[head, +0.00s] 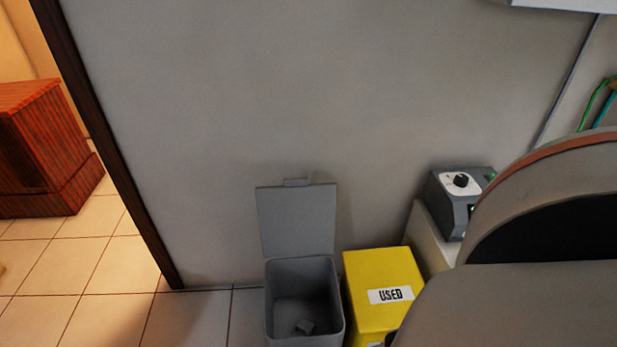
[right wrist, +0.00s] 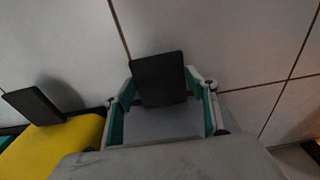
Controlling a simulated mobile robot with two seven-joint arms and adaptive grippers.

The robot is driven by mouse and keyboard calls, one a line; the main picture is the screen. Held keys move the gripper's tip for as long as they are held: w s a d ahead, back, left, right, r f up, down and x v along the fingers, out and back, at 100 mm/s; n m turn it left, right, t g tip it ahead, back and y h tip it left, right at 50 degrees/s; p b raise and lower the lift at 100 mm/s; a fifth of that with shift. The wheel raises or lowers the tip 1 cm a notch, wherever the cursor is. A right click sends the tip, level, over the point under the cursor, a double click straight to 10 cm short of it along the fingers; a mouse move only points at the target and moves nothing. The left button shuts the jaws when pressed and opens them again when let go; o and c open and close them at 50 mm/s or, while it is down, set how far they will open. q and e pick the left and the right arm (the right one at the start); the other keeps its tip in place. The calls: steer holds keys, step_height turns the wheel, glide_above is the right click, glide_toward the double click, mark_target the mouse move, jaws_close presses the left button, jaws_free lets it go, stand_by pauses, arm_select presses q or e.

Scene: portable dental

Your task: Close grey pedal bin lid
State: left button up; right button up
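The grey pedal bin (head: 273,305) stands on the floor by the wall, cut off by the bottom edge of the head view. Its lid (head: 297,222) is open and stands upright at the back. A black plate (right wrist: 160,78), which looks like a pedal, and a grey surface (right wrist: 165,123) show between the fingers. I cannot tell whether they touch. Neither gripper shows in the head view.
A yellow bin labelled USED (head: 378,265) stands close on the grey bin's right; a yellow bin with a black plate also shows in the right wrist view (right wrist: 55,145). A grey device (head: 455,200) and large curved furniture (head: 530,310) occupy the right. Tiled floor (head: 190,318) is clear left.

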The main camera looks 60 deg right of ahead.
steer(key=shift+o, duration=1.3)
steer(key=shift+w+r, duration=0.15)
steer(key=shift+w, duration=0.2)
steer(key=shift+s+a, duration=0.1)
steer(key=shift+s, duration=0.25)
steer(key=shift+s+a+r, duration=0.1)
steer(key=shift+a+r, duration=0.05)
steer(key=shift+r, duration=0.85)
step_height(320, 180, up, 10)
steer(key=shift+s+a, duration=0.15)
steer(key=shift+a, duration=0.05)
steer(key=shift+f, duration=0.1)
